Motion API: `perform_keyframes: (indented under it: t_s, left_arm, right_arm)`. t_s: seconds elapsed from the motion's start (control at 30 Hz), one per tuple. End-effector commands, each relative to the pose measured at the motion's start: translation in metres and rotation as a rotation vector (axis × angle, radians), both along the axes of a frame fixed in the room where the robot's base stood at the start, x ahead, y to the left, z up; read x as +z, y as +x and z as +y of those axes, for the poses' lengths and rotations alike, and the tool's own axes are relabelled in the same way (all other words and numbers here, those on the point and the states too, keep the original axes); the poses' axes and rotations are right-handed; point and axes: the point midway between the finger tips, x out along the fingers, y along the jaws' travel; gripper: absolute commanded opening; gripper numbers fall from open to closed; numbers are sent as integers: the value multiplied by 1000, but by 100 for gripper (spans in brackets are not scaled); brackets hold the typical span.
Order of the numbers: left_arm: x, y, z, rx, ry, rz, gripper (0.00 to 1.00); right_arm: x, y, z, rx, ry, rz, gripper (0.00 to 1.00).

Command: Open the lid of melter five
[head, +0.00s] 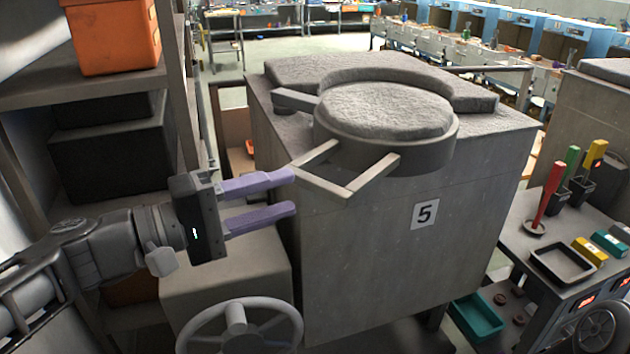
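Melter five is a grey, block-shaped unit (370,240) with a "5" label (425,213) on its front. Its round lid (385,112) lies flat at the top, in the curved notch of a raised slab (300,68), and its front overhangs the front face. An angular bar handle (345,188) sticks out from the lid toward me. My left gripper (295,192) has two purple fingers spread apart, with nothing visible between them. Its fingertips are just left of the handle's left corner; I cannot tell whether they touch it. My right gripper is not in view.
A grey handwheel (238,322) stands low in front. A shelf with an orange bin (114,35) and a dark box (112,155) is close on the left. At right, a side table holds a black tray (562,264) and upright coloured-handled tools (553,185).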

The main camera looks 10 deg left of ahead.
Motion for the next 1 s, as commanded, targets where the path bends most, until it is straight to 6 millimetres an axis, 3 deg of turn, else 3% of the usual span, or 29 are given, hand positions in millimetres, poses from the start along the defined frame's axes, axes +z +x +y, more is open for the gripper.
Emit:
perform_keyframes:
  t_s: [0.4,0.73,1.0]
  left_arm:
    - [0,38,-44,-3,1,3,38]
    - [0,42,-47,-1,1,1,38]
    - [0,42,-47,-1,0,1,17]
  right_arm:
    - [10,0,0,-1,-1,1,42]
    - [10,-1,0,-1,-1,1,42]
    - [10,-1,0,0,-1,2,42]
